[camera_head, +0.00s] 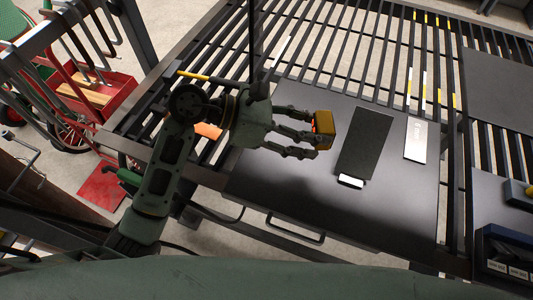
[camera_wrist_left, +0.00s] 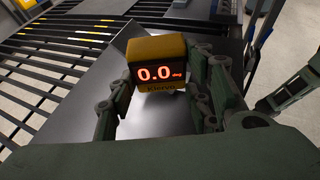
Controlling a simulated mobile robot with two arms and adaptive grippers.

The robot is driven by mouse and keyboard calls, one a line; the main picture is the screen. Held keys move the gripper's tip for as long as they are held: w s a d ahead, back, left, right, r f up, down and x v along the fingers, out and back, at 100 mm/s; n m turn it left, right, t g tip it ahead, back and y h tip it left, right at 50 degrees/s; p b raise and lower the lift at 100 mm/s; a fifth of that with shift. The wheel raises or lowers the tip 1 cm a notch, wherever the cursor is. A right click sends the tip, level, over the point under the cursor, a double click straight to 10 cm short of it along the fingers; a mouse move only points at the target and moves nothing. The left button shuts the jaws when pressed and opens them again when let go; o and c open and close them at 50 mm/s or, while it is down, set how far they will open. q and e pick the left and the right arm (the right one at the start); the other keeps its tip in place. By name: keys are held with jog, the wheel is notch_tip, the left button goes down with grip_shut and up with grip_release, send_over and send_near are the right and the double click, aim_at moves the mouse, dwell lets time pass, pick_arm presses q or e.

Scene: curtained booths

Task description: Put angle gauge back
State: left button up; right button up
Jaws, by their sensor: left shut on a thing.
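The angle gauge is a small yellow box (camera_head: 323,124) held above the dark flat panel in the head view. In the left wrist view the gauge (camera_wrist_left: 157,62) faces me, its red display reading 0.0 deg. My left gripper (camera_head: 314,137) is shut on it, with fingers on both sides of it in the left wrist view (camera_wrist_left: 160,98). My right gripper is not seen.
The dark panel (camera_head: 285,195) lies on a slatted metal table (camera_head: 340,55). A silver plate (camera_head: 416,140) lies right of the mat. A blue bin (camera_head: 500,250) stands at the lower right. A red cart (camera_head: 100,95) stands on the floor at the left. The panel's near part is clear.

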pick_arm(q)
jog(key=a+f, duration=0.1)
jog(key=a, duration=0.2)
jog(key=a+f+p, duration=0.1)
jog(key=a+f, duration=0.1)
jog(key=s+a+f+p, duration=0.1)
jog(key=a+f, duration=0.1)
jog(key=a, duration=0.1)
jog(key=shift+a, duration=0.35)
notch_tip(320, 180, down, 3)
jog(key=shift+f+p, duration=0.1)
jog(key=shift+p, duration=0.85)
jog(key=shift+f, duration=0.45)
jog(key=shift+f+b, duration=0.65)
jog(key=shift+b, duration=0.25)
jog(key=o, duration=1.4)
jog(key=shift+c, duration=0.2)
jog(key=shift+r, duration=0.15)
